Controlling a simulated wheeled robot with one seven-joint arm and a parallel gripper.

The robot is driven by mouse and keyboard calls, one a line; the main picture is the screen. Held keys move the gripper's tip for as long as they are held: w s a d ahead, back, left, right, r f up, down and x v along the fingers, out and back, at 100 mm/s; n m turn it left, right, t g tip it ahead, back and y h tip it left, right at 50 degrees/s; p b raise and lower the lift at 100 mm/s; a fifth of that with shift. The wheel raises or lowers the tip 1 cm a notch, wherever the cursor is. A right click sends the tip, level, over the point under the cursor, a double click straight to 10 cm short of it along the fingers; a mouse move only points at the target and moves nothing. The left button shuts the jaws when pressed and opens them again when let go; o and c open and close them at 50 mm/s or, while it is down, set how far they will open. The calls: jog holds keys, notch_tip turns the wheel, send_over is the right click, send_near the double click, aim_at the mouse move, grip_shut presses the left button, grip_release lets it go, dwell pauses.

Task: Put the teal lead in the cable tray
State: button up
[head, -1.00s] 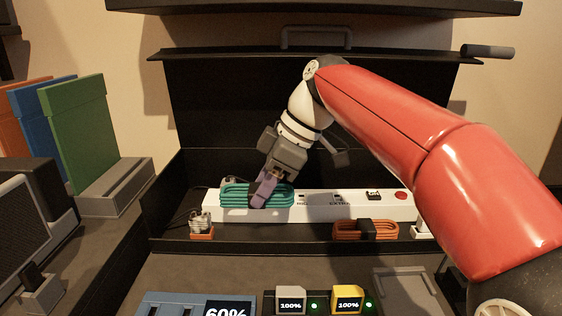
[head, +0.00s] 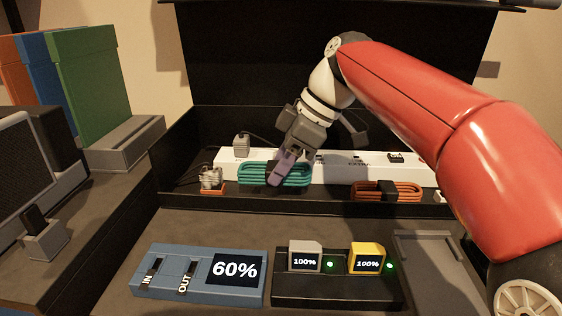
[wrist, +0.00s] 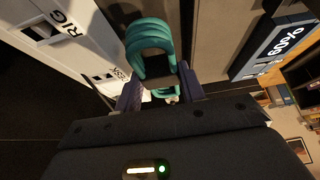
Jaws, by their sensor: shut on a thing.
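The teal lead (head: 301,176) is a bundled coil in front of the white power strip (head: 340,171). My gripper (head: 279,178) points down and is shut on it. In the wrist view the teal lead (wrist: 150,38) shows as loops between my gripper's fingers (wrist: 160,98), with a dark band across it. The long black tray (head: 310,206) at the back looks like the cable tray. It holds the power strip and an orange lead (head: 410,190). The coil is over the tray, close to its front lip. I cannot tell whether it touches the floor.
Plugs (head: 210,178) stand left of the coil. On the desk in front are a blue 60% box (head: 197,272), a dark stand (head: 335,292) with grey and yellow 100% blocks, and a flat grey holder (head: 427,268). Tray room is clear between the two leads.

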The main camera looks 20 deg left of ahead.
jog(key=o, duration=1.1)
jog(key=shift+r, duration=0.1)
jog(key=p+v, duration=0.1)
jog(key=v, duration=0.5)
jog(key=shift+r+p, duration=0.15)
jog(key=shift+p, duration=0.25)
jog(key=shift+w+d+r, duration=0.1)
jog(key=shift+d+r, duration=0.25)
jog(key=shift+r, duration=0.15)
